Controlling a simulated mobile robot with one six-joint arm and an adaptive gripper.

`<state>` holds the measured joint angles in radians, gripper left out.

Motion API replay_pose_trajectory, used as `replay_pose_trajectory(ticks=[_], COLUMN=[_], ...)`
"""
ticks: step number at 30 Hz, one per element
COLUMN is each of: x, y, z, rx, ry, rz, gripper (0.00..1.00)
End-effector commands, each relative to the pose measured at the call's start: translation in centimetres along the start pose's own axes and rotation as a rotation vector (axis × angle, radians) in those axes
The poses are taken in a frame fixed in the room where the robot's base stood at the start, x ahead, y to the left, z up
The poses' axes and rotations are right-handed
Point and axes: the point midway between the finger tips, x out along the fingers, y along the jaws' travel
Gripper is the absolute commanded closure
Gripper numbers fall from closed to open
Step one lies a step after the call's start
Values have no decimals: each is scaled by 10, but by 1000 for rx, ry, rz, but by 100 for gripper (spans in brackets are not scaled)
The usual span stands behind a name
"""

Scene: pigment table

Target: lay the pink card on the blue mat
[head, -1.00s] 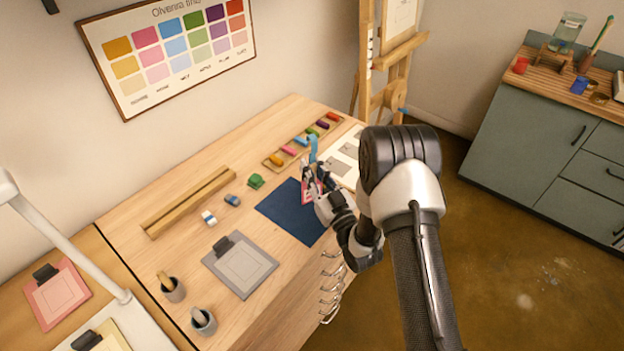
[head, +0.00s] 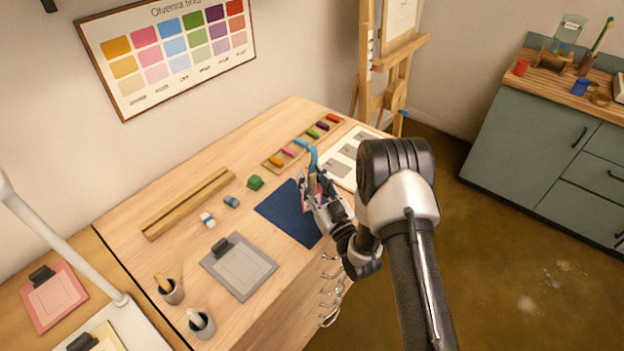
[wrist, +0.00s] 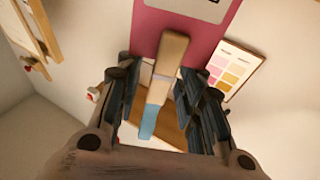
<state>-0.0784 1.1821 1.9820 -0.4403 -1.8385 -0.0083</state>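The pink card (wrist: 150,28) hangs from a wooden peg (wrist: 168,60) with a blue end, its pale panel cut off at the wrist view's top edge. My gripper (wrist: 157,82) has its fingers on both sides of the peg and appears shut on it, though the contact is partly hidden. In the head view the card (head: 311,204) is mostly hidden behind my gripper (head: 316,190), with the blue end sticking up above. The dark blue mat (head: 283,212) lies flat on the table, bare where visible. The card overlaps its right side in view; its height above is unclear.
A grey clipboard (head: 239,266) and two cups (head: 172,290) stand left of the mat. A green lump (head: 256,183), a tray of coloured sticks (head: 273,160) and a white sheet (head: 340,172) lie behind it. A wooden rail (head: 190,204) lies farther left.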

Motion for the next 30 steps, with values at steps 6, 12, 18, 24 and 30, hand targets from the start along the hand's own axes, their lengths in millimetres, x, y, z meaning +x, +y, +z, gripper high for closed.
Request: replay_pose_trajectory(ticks=[6, 12, 18, 24, 30], x=[0, -11, -57, -74, -89], y=[0, 1, 1, 1, 1], z=[0, -2, -2, 3, 3], rx=[0, 2, 4, -1, 0], ry=[0, -4, -7, 1, 1], rz=[0, 3, 4, 1, 1], gripper=[65, 65, 65, 65, 65])
